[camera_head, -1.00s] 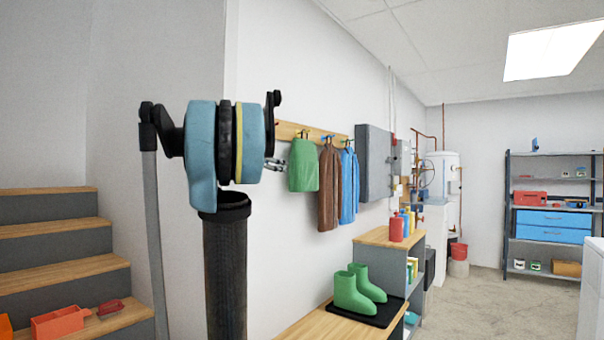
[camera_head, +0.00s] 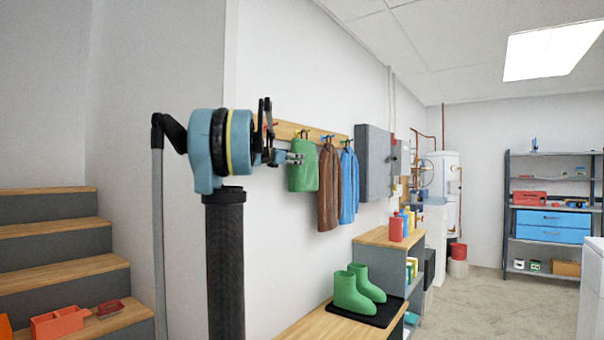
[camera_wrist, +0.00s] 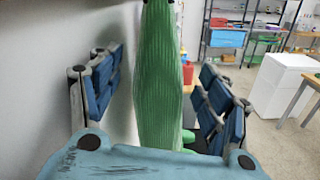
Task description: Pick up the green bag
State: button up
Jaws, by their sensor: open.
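The green bag (camera_head: 303,172) hangs from a hook on the wooden wall rail (camera_head: 288,129), left of a brown garment. In the wrist view the green bag (camera_wrist: 158,85) hangs upright between the two blue-padded fingers of my gripper (camera_wrist: 160,72). One finger is on the wall side and the other on the room side, with gaps visible between both and the bag. My gripper (camera_head: 291,158) is open at the bag's left edge in the head view. The bag's top and hook are cut off in the wrist view.
Brown (camera_head: 329,188) and blue (camera_head: 348,187) garments hang just right of the bag. The wall is close behind. Green boots (camera_head: 352,292) stand on a dark mat on the bench below. A grey wall box (camera_head: 373,163) is farther right. The floor at right is open.

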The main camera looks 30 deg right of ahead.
jog(key=shift+x, duration=2.9)
jog(key=shift+s+r, duration=0.1)
jog(key=shift+s, duration=0.1)
jog(key=c, duration=1.4)
jog(key=shift+c, duration=0.2)
jog(key=shift+r, duration=0.1)
